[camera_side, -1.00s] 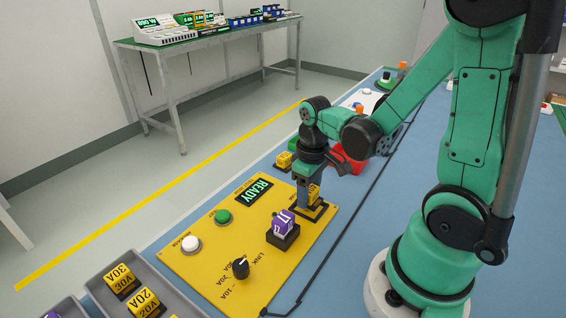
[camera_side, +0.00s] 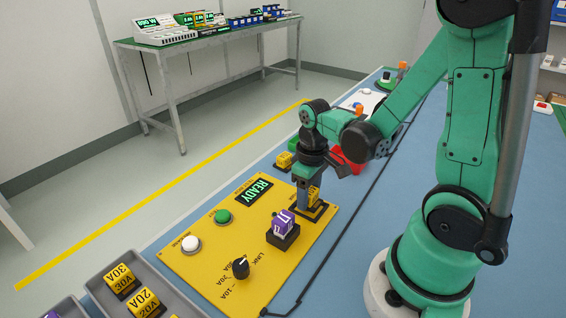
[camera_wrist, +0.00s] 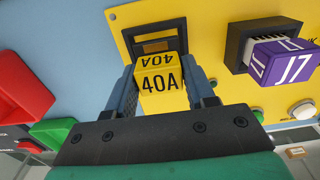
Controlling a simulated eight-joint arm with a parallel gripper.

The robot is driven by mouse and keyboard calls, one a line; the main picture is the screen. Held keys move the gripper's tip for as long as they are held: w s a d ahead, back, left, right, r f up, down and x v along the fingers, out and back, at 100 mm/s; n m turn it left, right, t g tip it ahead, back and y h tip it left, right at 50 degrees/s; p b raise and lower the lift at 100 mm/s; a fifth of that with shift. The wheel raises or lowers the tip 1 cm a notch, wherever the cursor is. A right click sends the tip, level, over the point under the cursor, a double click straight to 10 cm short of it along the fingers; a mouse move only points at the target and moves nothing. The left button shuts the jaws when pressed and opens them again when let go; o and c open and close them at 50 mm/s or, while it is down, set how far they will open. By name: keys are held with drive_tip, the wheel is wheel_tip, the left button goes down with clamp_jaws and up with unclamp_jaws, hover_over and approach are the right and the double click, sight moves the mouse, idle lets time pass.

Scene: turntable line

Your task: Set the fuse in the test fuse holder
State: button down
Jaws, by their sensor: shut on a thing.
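My gripper (camera_wrist: 160,95) is shut on a yellow fuse marked 40A (camera_wrist: 161,82), one finger on each side of it. The fuse also shows in the side view (camera_side: 313,195), partly hidden by the gripper (camera_side: 308,192). The black test fuse holder (camera_wrist: 157,33) lies just beyond the fuse in the wrist view; in the side view its base (camera_side: 322,211) shows under the fuse on the yellow panel (camera_side: 205,268). The fuse is at the holder, but I cannot tell how deep it sits.
A purple J7 block (camera_side: 283,222) stands in a black socket close beside the gripper. The panel has a READY display (camera_side: 259,191), a green button (camera_side: 222,216), a white button (camera_side: 190,243) and a black knob (camera_side: 241,267). A grey tray (camera_side: 178,287) holds 30A and 20A fuses.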

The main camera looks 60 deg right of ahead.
drive_tip(key=shift+f, duration=0.55)
drive_tip(key=shift+c, duration=1.1)
unclamp_jaws()
drive_tip(key=shift+r, duration=2.8)
drive_tip(key=w+a+r+t, duration=0.3)
drive_tip(key=a+r+t, duration=0.4)
drive_tip(key=shift+a, duration=0.25)
